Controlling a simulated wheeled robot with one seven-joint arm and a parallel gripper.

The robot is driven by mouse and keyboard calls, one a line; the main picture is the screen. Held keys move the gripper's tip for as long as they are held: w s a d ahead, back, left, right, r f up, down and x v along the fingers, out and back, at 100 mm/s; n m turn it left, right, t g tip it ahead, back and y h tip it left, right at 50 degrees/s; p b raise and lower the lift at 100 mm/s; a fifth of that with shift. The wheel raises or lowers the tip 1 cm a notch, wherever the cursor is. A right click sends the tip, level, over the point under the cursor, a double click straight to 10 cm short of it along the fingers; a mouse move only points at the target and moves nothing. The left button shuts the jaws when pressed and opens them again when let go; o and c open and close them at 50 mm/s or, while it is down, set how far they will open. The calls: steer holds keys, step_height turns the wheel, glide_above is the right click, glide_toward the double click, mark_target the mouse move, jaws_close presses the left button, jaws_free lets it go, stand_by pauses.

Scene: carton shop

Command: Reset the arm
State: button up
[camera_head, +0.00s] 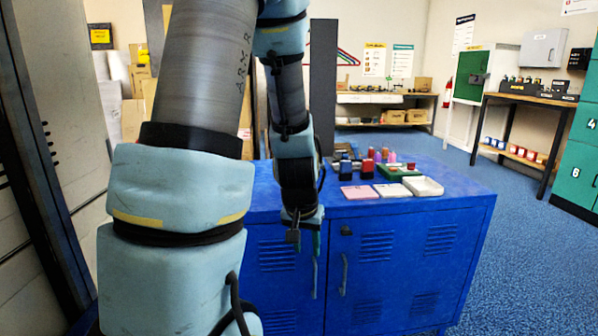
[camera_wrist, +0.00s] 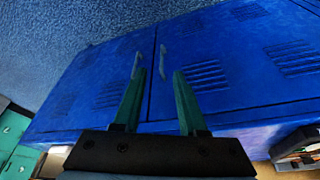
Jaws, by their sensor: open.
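My arm fills the left and middle of the head view. My gripper (camera_head: 305,238) hangs low in front of the blue cabinet (camera_head: 400,235), pointing down. In the wrist view my gripper (camera_wrist: 156,88) shows two green fingers spread apart, with nothing between them. Beyond the fingers, the cabinet doors (camera_wrist: 100,82) and their handles are in view. I cannot tell how far the fingertips are from the doors.
On the cabinet top stand a pink tile (camera_head: 360,192), a white tray (camera_head: 423,186), a green tray (camera_head: 398,172) and several small coloured objects. Blue floor (camera_head: 525,240) is clear right of the cabinet.

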steer(key=s+a+r+n+g, duration=0.2)
steer(key=s+a+r, duration=0.35)
steer(key=a, duration=0.25)
step_height(320, 180, up, 16)
steer(key=s+y+p, duration=0.1)
steer(key=p, duration=1.5)
steer(key=shift+s+a+p, duration=0.25)
steer(key=shift+p, duration=0.15)
steer(key=shift+o, duration=0.2)
